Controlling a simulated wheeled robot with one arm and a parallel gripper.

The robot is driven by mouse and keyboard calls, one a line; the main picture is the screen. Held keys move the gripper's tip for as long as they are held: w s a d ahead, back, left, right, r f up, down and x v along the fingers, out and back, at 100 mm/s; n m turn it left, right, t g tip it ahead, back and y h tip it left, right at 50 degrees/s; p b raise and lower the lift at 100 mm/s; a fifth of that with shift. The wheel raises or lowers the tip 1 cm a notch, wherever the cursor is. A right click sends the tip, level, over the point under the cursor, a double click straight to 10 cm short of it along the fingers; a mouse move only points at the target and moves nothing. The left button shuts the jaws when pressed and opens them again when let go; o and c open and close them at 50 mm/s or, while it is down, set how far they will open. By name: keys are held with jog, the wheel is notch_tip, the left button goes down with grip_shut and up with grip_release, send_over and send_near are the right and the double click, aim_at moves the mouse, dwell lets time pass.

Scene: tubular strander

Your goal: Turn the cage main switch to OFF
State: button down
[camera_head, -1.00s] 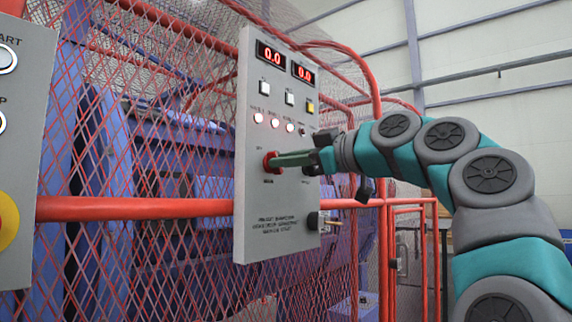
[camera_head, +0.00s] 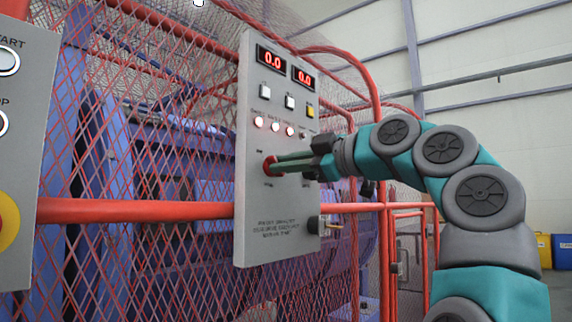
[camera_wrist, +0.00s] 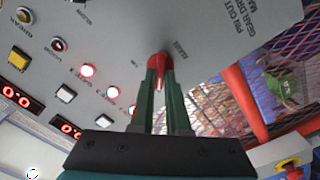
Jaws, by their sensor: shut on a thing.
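The red main switch knob (camera_head: 268,165) sits on the grey control panel (camera_head: 262,205), below its row of lit lamps. In the wrist view the red knob (camera_wrist: 159,64) is between the tips of my green fingers. My gripper (camera_head: 274,163) comes in from the right and is shut on the knob; in the wrist view the gripper (camera_wrist: 160,76) shows both fingers on its sides. Labels stand near the knob, but they are too small to read surely. The fingers partly hide the knob.
Two red displays reading 0.0 (camera_head: 272,57), square buttons and lamps are above the knob. A red mesh fence (camera_head: 110,170) with a thick red rail (camera_head: 130,210) stands behind the panel. Another grey panel (camera_head: 22,150) with a yellow-red button is at left.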

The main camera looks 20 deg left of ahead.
dwell(0.3)
jog(key=c, duration=0.9)
grip_release()
jog(key=b+v, duration=0.1)
jog(key=v, duration=0.6)
jog(key=shift+d, duration=0.35)
jog(key=shift+s, duration=0.15)
